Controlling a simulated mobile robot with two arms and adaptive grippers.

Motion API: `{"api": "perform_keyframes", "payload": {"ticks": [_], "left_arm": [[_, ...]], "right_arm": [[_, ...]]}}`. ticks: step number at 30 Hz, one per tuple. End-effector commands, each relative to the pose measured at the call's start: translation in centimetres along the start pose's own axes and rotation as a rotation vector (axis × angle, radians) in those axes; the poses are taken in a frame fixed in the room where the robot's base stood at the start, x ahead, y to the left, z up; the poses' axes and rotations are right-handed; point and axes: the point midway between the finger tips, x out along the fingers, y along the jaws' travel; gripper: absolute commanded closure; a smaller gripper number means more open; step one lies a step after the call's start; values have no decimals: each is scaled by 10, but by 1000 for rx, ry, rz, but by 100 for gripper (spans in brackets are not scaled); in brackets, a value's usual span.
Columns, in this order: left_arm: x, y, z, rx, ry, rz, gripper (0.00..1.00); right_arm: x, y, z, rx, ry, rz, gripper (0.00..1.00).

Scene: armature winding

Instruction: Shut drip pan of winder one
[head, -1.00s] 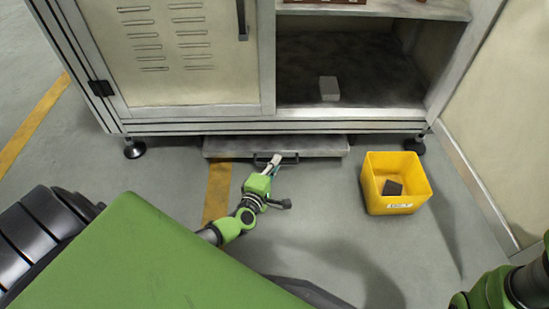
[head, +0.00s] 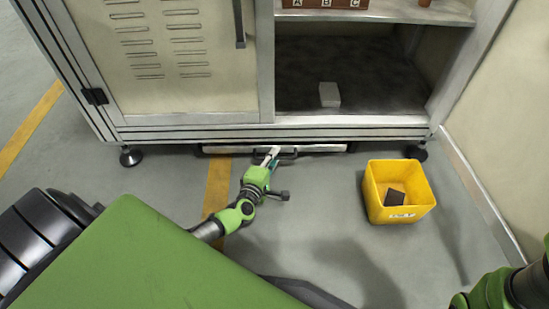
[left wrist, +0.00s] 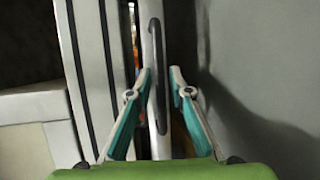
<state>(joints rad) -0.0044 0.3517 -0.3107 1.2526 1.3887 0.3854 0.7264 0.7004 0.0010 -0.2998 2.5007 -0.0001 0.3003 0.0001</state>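The drip pan (head: 322,148) is a low grey tray under the cabinet. In the head view only a thin strip of its front shows below the cabinet's bottom rail. Its dark handle (head: 288,155) is on the front, and it shows as an upright bar in the left wrist view (left wrist: 160,115). My left gripper (head: 271,153) is at the handle. My right gripper is out of the head view; only green arm parts show at bottom right.
A yellow bin (head: 401,213) with a dark block inside stands on the floor to the right. A wall is at right. The floor before the pan is clear.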

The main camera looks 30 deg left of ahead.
Motion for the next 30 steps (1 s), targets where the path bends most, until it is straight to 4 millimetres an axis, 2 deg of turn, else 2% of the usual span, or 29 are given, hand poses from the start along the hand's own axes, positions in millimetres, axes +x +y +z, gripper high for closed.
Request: {"api": "perform_keyframes", "payload": {"ticks": [8, 13, 17, 24, 30], "left_arm": [[0, 2, 2, 0, -2, 3, 75], [-10, 0, 3, -2, -4, 1, 75], [-29, -1, 2, -4, -3, -1, 75], [-76, -2, 2, -1, -2, -2, 75], [-106, -1, 1, 0, -1, 0, 75]], "right_arm": [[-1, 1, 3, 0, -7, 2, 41], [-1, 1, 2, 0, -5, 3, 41], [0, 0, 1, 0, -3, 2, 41], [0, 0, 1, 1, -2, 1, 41], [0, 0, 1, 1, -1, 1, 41]]}}
